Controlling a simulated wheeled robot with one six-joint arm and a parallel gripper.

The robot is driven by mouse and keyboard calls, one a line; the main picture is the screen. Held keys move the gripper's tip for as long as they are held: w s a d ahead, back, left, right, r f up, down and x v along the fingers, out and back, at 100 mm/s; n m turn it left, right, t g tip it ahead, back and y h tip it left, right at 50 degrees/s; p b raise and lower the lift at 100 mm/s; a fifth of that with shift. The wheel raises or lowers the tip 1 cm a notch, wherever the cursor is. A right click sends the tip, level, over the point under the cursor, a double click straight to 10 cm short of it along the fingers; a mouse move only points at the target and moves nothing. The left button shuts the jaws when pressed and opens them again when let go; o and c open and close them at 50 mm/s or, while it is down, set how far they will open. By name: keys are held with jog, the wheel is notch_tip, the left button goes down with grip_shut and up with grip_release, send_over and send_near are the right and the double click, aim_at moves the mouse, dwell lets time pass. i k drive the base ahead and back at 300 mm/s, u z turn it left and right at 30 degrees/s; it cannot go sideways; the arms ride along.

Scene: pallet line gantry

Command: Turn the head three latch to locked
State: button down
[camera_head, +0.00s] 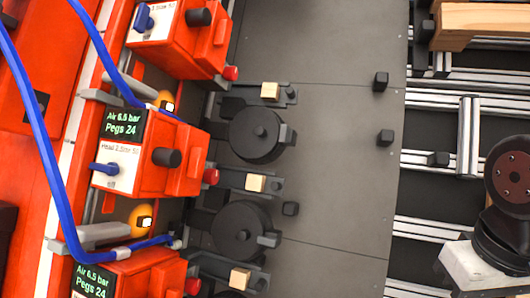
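Three orange heads stand in a column at the left: a top head (196,42), a middle head (182,160) and a bottom head (150,272), cut off by the lower edge. The middle head's label seems to read "Head 2". The top label is too small to read surely and the bottom one is out of view, so I cannot tell which is head three. A blue latch (145,18) sits on the top head's white plate. Another blue latch (103,168) on the middle head points left. Lock states are not legible. My gripper is not in view.
Blue hoses (42,150) cross the left side over the heads. Black round discs (255,135) and small wooden blocks (270,91) sit right of the heads. A grey plate (335,190) with small black stops (385,137) lies mid-view. Rails (468,135) and a wooden beam (485,20) are at right.

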aim_at(284, 128)
jog(key=z, duration=2.45)
jog(key=k, duration=0.95)
jog(key=u, duration=1.2)
jog(key=i, duration=0.65)
